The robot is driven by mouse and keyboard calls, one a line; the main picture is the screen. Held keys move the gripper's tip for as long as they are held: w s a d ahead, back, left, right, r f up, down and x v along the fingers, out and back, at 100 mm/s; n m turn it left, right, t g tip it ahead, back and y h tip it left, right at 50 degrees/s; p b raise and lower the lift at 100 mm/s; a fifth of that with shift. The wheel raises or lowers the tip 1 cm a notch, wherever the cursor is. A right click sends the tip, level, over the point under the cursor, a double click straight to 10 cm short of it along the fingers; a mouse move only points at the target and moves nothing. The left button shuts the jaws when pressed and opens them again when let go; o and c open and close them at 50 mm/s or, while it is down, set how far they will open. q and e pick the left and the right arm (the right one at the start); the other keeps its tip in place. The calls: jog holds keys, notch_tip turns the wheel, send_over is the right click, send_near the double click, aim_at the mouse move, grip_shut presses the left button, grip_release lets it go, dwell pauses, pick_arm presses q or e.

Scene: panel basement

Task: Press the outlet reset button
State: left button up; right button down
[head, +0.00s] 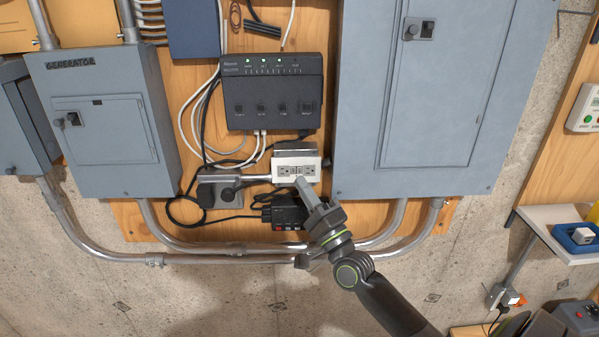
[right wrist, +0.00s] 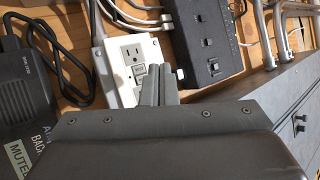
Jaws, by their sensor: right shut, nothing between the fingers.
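The white outlet (head: 284,161) sits in a metal box low on the wooden panel, with a socket at each end and small buttons in the middle. It also shows in the right wrist view (right wrist: 112,52), with one socket and the small buttons (right wrist: 139,71) visible beside my fingers. My right gripper (head: 300,183) is shut and empty, its fingertips at the lower middle edge of the outlet. In the right wrist view the right gripper (right wrist: 160,72) partly hides the outlet's near part. I cannot tell whether the tips touch a button. My left gripper is not in view.
A black device (head: 272,92) with cables is above the outlet. A large grey panel box (head: 360,130) stands close on the right, a generator box (head: 100,150) on the left. Metal conduit (head: 215,251) runs below.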

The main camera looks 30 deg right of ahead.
jog(key=shift+w+d, duration=0.5)
jog(key=shift+w, duration=0.35)
jog(key=shift+w+d, duration=0.1)
dwell(1.5)
jog(key=shift+w+r+b, duration=0.1)
jog(key=shift+r+b, duration=0.25)
jog(key=shift+r, duration=0.45)
dwell(1.0)
dwell(0.5)
jog(key=s, duration=0.1)
jog(key=s+a+f+p, duration=0.1)
jog(key=s, duration=0.1)
jog(key=shift+s+a+f, duration=0.1)
jog(key=shift+a+f, duration=0.2)
jog(key=shift+a, duration=0.1)
dwell(0.3)
jog(key=shift+s+a, duration=0.1)
dwell(0.3)
